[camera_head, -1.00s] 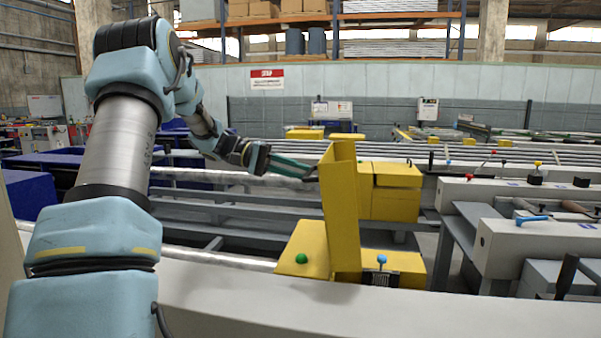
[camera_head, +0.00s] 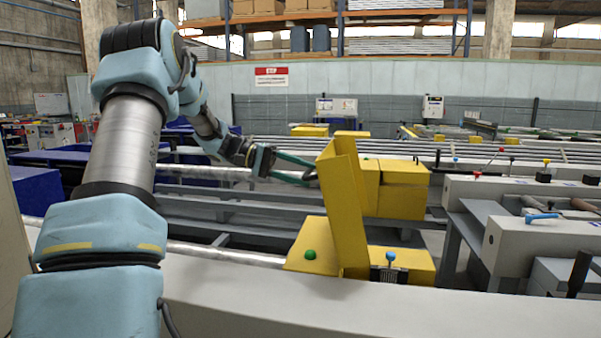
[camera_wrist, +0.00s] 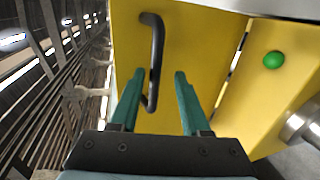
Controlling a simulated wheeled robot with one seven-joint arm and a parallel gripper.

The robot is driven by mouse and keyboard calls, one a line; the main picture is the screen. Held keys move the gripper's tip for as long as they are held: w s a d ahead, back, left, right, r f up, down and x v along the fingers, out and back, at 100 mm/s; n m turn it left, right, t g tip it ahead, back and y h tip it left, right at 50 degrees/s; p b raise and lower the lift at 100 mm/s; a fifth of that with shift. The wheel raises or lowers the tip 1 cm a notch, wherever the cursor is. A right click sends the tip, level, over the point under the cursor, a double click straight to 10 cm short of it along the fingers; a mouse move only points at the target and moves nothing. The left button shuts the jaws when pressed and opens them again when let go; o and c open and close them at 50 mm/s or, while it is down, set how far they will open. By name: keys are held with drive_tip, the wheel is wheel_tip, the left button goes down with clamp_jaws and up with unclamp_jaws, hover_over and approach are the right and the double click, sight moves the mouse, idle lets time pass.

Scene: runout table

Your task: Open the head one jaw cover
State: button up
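The yellow jaw cover (camera_head: 345,205) stands up from the yellow housing in the head view, its top leaning left. In the wrist view its yellow face (camera_wrist: 195,60) fills the middle and carries a black bar handle (camera_wrist: 157,60). My gripper (camera_head: 308,177) is left of the cover, fingers pointing at it. In the wrist view its two green fingers (camera_wrist: 159,74) are apart. The handle's lower end shows between them, closer to the left finger; I cannot tell whether they touch. The handle is not clear in the head view.
A green button (camera_head: 310,254) and a blue-topped knob (camera_head: 390,257) are at the cover's foot. A second yellow box (camera_head: 403,190) stands behind. Grey machine beds (camera_head: 540,245) with levers are at right. Long rails (camera_head: 240,210) run below my arm.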

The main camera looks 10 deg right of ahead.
drive_tip(key=shift+a+r, duration=0.1)
drive_tip(key=shift+r, duration=0.05)
drive_tip(key=b+v, duration=0.1)
drive_tip(key=v, duration=0.9)
drive_tip(key=shift+a, duration=0.35)
drive_tip(key=shift+w, duration=0.15)
drive_tip(key=s+a+f+n+t+y+p, duration=0.1)
drive_tip(key=s+f+n+t+y+p, duration=0.25)
drive_tip(key=s+f+y, duration=0.45)
drive_tip(key=s+a+f+t+y+p, duration=0.3)
drive_tip(key=s+a, duration=0.9)
drive_tip(key=s, duration=0.4)
drive_tip(key=shift+a+t+y+p, duration=0.2)
drive_tip(key=shift+t+y+p, duration=0.55)
drive_tip(key=shift+y+p, duration=0.35)
drive_tip(key=shift+a+f, duration=0.1)
drive_tip(key=shift+f, duration=0.05)
